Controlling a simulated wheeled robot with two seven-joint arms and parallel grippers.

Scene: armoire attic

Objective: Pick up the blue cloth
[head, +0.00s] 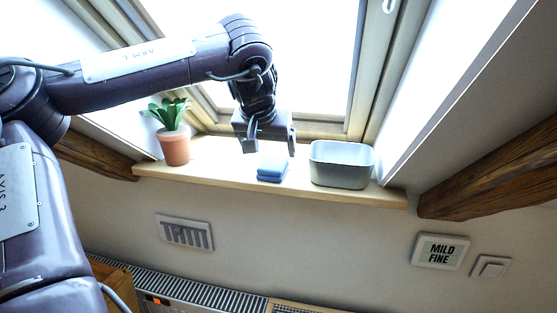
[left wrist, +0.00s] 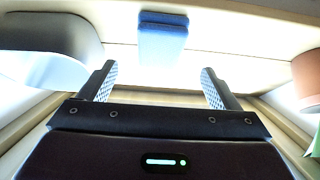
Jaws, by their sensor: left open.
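The blue cloth (head: 272,168) is a small folded stack on the wooden windowsill, between the plant pot and the grey bin. In the left wrist view the cloth (left wrist: 162,38) lies beyond my fingertips, near the middle of the top edge. My left gripper (head: 270,146) hangs just above the cloth, with its fingers pointing down. Its two fingers (left wrist: 158,72) are wide apart with nothing between them, and the cloth appears apart from them. My right gripper is in neither view.
On the windowsill (head: 220,185), a potted plant (head: 175,149) stands left of the cloth and a grey bin (head: 341,166) stands close on its right. The window frame rises behind. Sloping wooden beams flank the sill, and a radiator (head: 200,291) runs below.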

